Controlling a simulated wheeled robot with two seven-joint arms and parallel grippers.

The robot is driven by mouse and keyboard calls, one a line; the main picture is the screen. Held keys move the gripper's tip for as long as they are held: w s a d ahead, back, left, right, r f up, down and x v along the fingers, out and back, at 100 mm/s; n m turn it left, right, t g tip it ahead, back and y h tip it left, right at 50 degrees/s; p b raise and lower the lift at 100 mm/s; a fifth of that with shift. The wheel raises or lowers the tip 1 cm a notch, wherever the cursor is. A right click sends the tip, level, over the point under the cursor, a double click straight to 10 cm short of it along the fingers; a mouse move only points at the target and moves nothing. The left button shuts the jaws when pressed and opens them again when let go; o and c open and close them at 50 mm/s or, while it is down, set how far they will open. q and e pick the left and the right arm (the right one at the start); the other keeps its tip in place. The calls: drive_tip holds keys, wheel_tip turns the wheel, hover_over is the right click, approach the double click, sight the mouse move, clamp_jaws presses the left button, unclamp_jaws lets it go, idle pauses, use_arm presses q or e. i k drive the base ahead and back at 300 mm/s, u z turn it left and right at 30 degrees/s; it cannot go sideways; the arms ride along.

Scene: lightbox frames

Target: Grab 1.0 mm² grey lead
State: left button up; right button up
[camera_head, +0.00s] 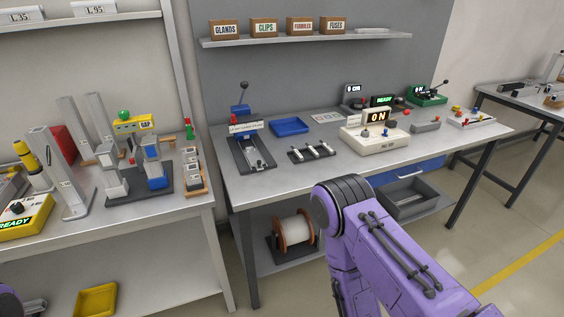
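I cannot make out a grey lead marked 1.0 mm² in the head view; any such marking is too small to read. A dark rack (312,151) with several small light grey pieces lies on the middle bench, and I cannot tell what they are. My purple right arm rises from the lower right and bends down in front of the middle bench; its gripper is out of view. Only a purple bit of my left arm shows at the bottom left corner, and its gripper does not show.
The middle bench (255,187) holds a blue tray (290,127), a lever fixture (250,152) and a cream box lit "ON" (375,139). Below are a wire spool (294,231) and a grey bin (412,205). A left bench (130,228) carries fixtures. The bench's front strip is clear.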

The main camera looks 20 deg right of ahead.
sight(295, 150)
drive_tip(key=z, duration=0.7)
drive_tip(key=i, duration=0.6)
drive_tip(key=z, duration=0.55)
